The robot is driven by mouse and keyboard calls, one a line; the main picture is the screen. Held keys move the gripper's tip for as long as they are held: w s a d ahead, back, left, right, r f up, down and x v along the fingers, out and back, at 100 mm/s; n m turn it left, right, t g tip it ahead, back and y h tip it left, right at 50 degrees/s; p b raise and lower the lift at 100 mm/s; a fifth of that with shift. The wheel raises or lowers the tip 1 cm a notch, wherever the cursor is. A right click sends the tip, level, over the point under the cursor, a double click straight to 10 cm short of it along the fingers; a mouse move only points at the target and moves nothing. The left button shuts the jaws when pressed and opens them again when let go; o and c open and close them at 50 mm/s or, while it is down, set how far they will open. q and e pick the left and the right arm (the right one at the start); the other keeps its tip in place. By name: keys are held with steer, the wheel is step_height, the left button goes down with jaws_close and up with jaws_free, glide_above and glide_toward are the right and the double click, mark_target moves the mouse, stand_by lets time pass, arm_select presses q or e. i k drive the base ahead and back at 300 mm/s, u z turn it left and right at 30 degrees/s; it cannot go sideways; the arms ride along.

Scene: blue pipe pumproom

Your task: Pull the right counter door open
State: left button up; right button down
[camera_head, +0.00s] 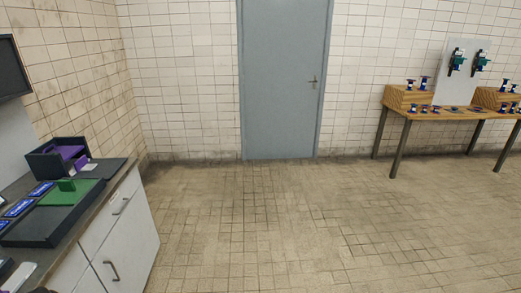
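The white counter (105,202) stands along the left wall, with a dark top. Its right door (132,245) is the lower front panel at the counter's far end. It looks shut, with a dark bar handle (112,270) near its left edge. A drawer front (112,212) with its own handle (121,206) sits above it. Another white front (68,271) is partly seen at the bottom left. Neither of my grippers shows in this view.
On the counter are a dark box with purple contents (62,156), a green mat (72,192) and small blue items (20,207). The tiled floor (270,230) is clear. A grey room door (283,80) is behind, and a wooden table (450,114) stands at the right.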

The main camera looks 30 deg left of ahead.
mark_target(123, 262)
steer(key=u, duration=0.15)
steer(key=i, duration=1.85)
steer(key=u, duration=1.65)
steer(key=i, duration=1.2)
steer(key=u, duration=1.1)
